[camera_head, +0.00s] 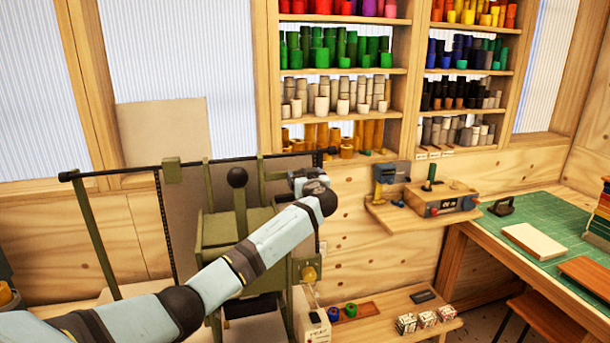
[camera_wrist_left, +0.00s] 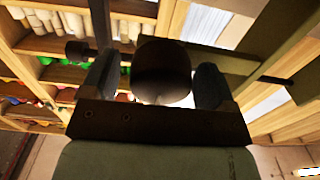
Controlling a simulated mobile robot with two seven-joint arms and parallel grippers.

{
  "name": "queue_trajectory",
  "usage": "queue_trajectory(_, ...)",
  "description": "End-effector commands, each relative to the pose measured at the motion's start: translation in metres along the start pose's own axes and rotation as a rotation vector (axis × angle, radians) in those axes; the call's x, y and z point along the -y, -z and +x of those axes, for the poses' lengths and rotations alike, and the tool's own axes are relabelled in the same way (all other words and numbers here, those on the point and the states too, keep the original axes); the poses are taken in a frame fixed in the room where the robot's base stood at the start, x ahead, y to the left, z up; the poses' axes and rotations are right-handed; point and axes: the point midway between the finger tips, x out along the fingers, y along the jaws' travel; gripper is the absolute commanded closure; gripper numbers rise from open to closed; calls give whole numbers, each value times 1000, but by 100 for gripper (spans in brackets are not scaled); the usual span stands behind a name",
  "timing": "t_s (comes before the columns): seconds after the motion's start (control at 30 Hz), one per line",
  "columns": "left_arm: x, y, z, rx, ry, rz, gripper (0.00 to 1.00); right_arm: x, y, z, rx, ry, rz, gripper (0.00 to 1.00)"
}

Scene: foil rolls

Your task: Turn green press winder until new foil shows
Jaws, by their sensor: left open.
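The green press (camera_head: 222,232) stands left of centre in the head view, with a dark ball-topped lever (camera_head: 237,178) upright on its front. A dark bar (camera_head: 110,172) runs across its top and ends at a small dark knob (camera_head: 331,150). My left gripper (camera_head: 308,180) is at the press's upper right, below that bar end; its fingertips are hard to make out there. In the left wrist view its open fingers stand on both sides of a large dark rounded knob (camera_wrist_left: 163,70). I cannot tell whether they touch it. My right gripper is not in view.
A yellow knob (camera_head: 309,273) sits low on the press's right side. A wall shelf (camera_head: 405,215) holds a small device with a red knob. Shelves of coloured rolls (camera_head: 340,50) stand behind. A green cutting mat (camera_head: 545,225) covers the right table. A low bench (camera_head: 385,325) holds small items.

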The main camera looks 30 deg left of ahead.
Motion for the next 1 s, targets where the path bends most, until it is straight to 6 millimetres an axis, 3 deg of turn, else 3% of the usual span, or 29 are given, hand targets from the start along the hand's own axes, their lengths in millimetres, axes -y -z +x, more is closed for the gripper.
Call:
queue_trajectory(0.2, 0, 0, 0, 0, 0, 0, 19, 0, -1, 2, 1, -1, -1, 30)
queue_trajectory(0.4, 0, 0, 0, 0, 0, 0, 65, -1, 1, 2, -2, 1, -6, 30)
queue_trajectory(0.77, 0, -2, 0, 0, 0, 40, 66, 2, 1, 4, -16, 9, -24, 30)
queue_trajectory(1.0, -1, -5, 0, 0, -1, 180, 66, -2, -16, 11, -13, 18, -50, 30)
